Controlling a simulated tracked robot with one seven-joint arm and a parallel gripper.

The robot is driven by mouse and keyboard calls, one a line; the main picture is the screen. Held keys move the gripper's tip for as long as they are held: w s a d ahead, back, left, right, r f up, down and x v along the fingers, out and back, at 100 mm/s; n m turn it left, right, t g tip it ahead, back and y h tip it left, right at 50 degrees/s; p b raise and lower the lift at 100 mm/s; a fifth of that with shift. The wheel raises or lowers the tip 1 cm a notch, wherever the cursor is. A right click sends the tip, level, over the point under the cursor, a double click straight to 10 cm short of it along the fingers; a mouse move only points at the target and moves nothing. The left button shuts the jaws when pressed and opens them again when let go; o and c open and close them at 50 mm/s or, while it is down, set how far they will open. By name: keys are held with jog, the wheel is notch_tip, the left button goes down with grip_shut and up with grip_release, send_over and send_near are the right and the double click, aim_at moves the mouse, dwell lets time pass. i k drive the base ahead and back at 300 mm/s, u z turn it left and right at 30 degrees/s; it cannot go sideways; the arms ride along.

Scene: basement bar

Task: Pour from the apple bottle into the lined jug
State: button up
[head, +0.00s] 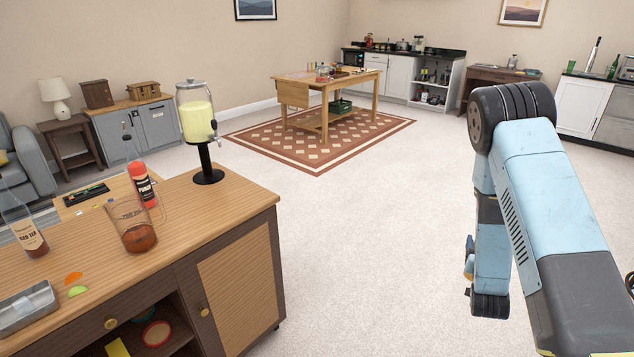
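A clear jug (136,238) with a handle and dark markings stands upright on the wooden bar cabinet at the left, with reddish-brown liquid in its lower part. Behind it stands a tall clear bottle (141,182) with red contents and a dark label that I cannot read surely. At the left edge a clear bottle (34,242) has a pale label that seems to read iced tea and dark liquid low inside. I see no label that clearly reads apple. My arm is folded at the right, far from the bar; I cannot make out my gripper's fingers.
A drink dispenser (196,118) with pale yellow liquid stands at the cabinet's (222,218) back corner. Orange and green slices and a metal tray (28,308) lie in front. A wooden table (328,84) stands on a patterned rug farther back. The carpet between is clear.

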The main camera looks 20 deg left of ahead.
aim_at(129, 214)
jog(key=z, duration=0.65)
jog(key=i, duration=0.25)
jog(key=u, duration=2)
jog(key=i, duration=0.6)
jog(key=z, duration=0.15)
jog(key=k, duration=0.6)
jog(key=u, duration=0.35)
jog(key=i, duration=0.5)
jog(key=z, duration=0.3)
